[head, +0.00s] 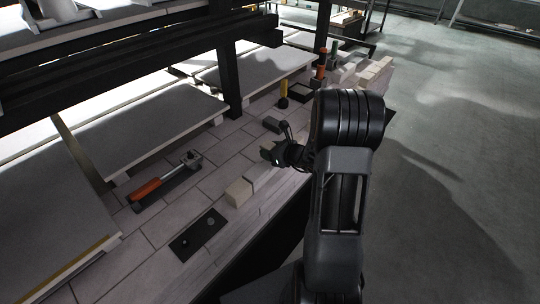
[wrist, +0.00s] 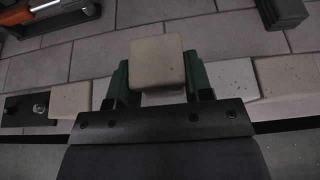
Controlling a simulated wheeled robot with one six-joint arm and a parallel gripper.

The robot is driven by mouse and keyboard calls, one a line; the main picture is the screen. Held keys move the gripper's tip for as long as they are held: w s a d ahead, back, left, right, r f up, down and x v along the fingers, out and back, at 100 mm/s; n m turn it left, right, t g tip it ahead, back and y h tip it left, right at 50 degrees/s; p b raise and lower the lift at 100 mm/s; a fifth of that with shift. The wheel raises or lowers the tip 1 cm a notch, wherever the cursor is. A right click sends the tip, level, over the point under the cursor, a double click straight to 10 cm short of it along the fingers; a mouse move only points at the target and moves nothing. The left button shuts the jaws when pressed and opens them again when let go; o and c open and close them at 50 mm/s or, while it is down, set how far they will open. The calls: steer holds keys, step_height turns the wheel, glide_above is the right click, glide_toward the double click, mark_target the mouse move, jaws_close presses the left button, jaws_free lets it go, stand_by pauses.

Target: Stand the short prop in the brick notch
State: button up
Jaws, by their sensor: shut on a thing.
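My gripper (wrist: 160,85) has green fingers and is shut on a pale beige block, which I take to be the short prop (wrist: 157,62). In the wrist view its squarish end face shows between the fingers. In the head view my gripper (head: 272,152) is over the row of beige bricks along the near edge of the deck, and the arm hides part of it. One brick (head: 238,192) stands left of the gripper; it also shows in the wrist view (wrist: 70,101). More bricks (wrist: 288,76) lie to the right. The notch is hidden, and I cannot tell whether the prop touches anything below.
A black plate with knobs (head: 198,233) lies near the front edge. An orange-handled tool (head: 160,182) lies further back. A dark block (head: 272,124) and a yellow cylinder (head: 284,96) stand beyond the gripper. A dark post (head: 229,80) and shelf are behind. Paved deck between them is clear.

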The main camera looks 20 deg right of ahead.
steer(key=shift+f, duration=0.75)
steer(key=shift+f+b, duration=0.65)
steer(key=shift+b, duration=0.1)
steer(key=o, duration=0.9)
steer(key=shift+o, duration=0.2)
steer(key=shift+r, duration=0.1)
